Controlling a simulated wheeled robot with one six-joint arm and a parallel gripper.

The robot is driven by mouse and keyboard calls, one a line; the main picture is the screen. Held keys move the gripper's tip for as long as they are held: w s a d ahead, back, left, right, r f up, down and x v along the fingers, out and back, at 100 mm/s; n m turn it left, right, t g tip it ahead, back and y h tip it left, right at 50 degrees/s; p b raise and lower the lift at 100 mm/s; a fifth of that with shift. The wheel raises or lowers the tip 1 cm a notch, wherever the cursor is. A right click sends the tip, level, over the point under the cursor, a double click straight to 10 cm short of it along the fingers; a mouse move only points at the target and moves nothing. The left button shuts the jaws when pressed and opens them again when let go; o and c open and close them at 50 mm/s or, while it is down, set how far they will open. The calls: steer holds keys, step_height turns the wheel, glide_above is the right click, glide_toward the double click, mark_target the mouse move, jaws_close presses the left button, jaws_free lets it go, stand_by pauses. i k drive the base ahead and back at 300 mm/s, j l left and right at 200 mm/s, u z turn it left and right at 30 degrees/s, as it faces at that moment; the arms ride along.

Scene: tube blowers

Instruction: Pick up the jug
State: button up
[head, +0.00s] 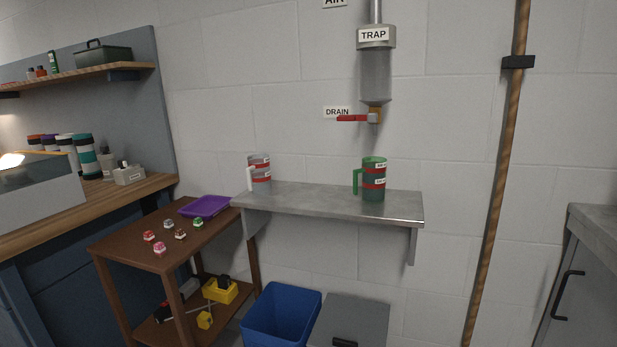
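Two jugs stand upright on a grey metal wall shelf (320,200). A green jug (374,182) with red bands and white labels stands on the right part of the shelf, its green handle to the left. A clear greyish jug (260,176) with red bands and a white handle stands at the shelf's left end. The task does not say which jug is meant. My gripper is not in view, so nothing shows of its fingers or of anything in them.
Above the green jug hangs a wall trap (375,75) with a red drain lever (352,118). A brown table (140,246) with a purple tray (205,207) stands left. A blue bin (283,315) and grey box (350,322) are below. A striped pipe (502,150) runs down the wall right.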

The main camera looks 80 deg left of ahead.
mark_target(373, 170)
steer(key=u, duration=1.75)
steer(key=i+j+u, duration=0.1)
steer(key=i+j, duration=0.6)
steer(key=i, duration=0.1)
